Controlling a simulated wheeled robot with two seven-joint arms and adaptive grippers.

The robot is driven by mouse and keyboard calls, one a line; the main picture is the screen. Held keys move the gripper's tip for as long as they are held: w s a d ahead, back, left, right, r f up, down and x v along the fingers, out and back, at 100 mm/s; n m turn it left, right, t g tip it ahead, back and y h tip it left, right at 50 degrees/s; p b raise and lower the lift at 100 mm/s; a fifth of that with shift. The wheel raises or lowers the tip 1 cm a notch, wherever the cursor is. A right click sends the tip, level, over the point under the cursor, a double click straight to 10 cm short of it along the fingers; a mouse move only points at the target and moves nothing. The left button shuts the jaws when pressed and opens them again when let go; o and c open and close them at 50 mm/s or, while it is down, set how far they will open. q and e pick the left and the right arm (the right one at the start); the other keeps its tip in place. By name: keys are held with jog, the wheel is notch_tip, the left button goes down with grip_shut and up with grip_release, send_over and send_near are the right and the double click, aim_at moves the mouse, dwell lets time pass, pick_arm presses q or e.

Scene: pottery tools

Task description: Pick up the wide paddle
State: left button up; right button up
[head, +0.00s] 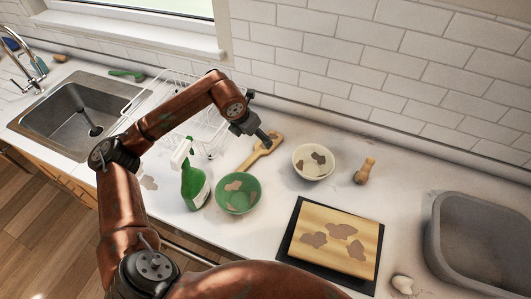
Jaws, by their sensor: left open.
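A flat wooden paddle (271,144) lies on the white counter, between the green bowl and the white bowl. Its broad end points to the back right and its handle runs toward the front left. My left gripper (264,138) reaches in from the left and is just above or beside the paddle's broad end. Its jaws are open, and part of the paddle is hidden by it. I cannot tell whether the fingers touch the paddle. My right gripper is not in the picture.
A green bowl (238,196) and a green spray bottle (193,184) stand in front of the paddle. A white bowl (299,164) and small wooden tool (364,171) are to the right. A stained board (352,262), grey tub (478,248), wire rack (160,92) and sink (58,128) also show.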

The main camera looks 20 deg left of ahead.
aim_at(263, 147)
pick_arm(q)
jog(key=x, duration=0.8)
jog(key=shift+f, duration=0.35)
jog(key=shift+s+r, duration=0.1)
jog(key=c, duration=1.3)
